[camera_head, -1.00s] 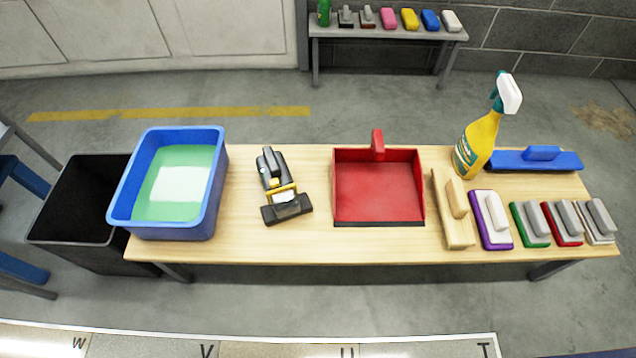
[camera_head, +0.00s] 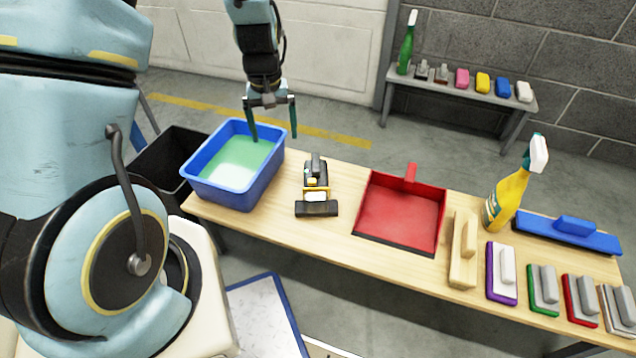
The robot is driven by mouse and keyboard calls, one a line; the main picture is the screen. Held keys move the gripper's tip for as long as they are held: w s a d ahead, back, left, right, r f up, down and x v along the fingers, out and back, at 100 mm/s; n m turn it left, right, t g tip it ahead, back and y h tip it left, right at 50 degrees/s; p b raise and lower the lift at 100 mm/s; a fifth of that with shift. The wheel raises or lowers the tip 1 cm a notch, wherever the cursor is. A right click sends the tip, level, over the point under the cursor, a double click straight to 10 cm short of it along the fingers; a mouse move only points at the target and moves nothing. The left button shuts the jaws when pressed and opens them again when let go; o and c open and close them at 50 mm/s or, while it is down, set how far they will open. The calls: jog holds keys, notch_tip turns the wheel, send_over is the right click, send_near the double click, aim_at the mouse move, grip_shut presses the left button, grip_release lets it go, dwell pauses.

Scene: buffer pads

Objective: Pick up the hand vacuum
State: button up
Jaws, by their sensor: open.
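The hand vacuum (camera_head: 316,188) is a dark grey and black tool with a yellow band and a wide black nozzle. It lies on the wooden bench, between the blue basin and the red dustpan, with its nozzle toward the near edge. My gripper (camera_head: 273,135) hangs pointing down, in the picture over the right part of the blue basin (camera_head: 268,178), up and left of the vacuum. Its two thin dark green fingers are spread apart with nothing between them. It is apart from the vacuum, and nothing hides the vacuum.
The wooden bench (camera_head: 330,243) also holds a red dustpan (camera_head: 400,212), a yellow spray bottle (camera_head: 507,200), a wooden float (camera_head: 463,262), a blue float (camera_head: 570,232) and several brushes or pads. A black bin (camera_head: 165,165) stands left. A grey shelf (camera_head: 460,100) stands behind.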

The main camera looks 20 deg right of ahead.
jog(key=m, duration=0.1)
send_near(316, 180)
jog(key=shift+w+d+f, duration=0.2)
jog(key=shift+w+f, duration=0.15)
jog(key=shift+w, duration=0.15)
jog(key=shift+w+d+f, duration=0.2)
jog(key=shift+w+f, duration=0.15)
jog(key=shift+w, duration=0.15)
notch_tip(316, 180, down, 5)
jog(key=shift+d+r, duration=0.1)
jog(key=shift+f+b, duration=0.85)
jog(key=shift+f, duration=2.15)
jog(key=shift+c, duration=0.2)
jog(key=shift+r, duration=0.1)
grip_shut()
